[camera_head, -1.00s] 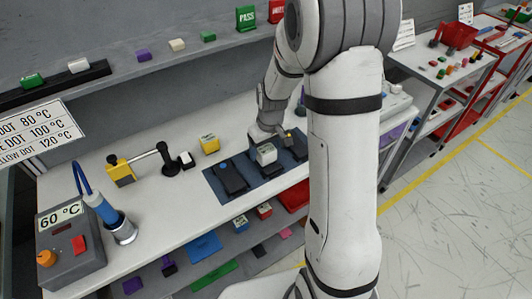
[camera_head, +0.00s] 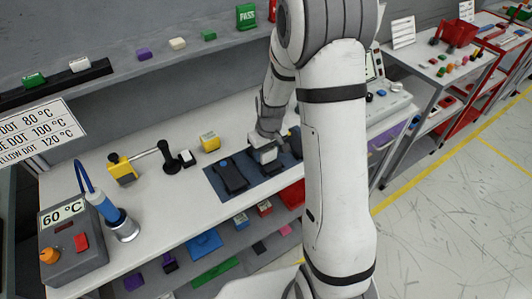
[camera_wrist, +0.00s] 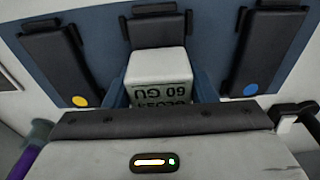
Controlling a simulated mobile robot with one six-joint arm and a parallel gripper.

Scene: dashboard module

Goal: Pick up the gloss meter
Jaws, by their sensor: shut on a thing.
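The gloss meter (camera_wrist: 158,66) is a small white box with dark print reading "60 GU", seen upside down in the wrist view. In the head view it (camera_head: 267,156) is at the middle black module (camera_wrist: 152,27) on the blue mat (camera_head: 213,183). My gripper (camera_wrist: 160,84) is shut on the gloss meter, with a blue finger on each side of it. In the head view my gripper (camera_head: 266,146) covers part of it. I cannot tell whether the meter touches the module.
Black modules flank it: one with a blue dot (camera_head: 231,178), one with a yellow dot (camera_wrist: 58,63). A yellow block (camera_head: 210,142) and a black stand (camera_head: 169,158) are to the left. A shelf (camera_head: 180,60) runs behind.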

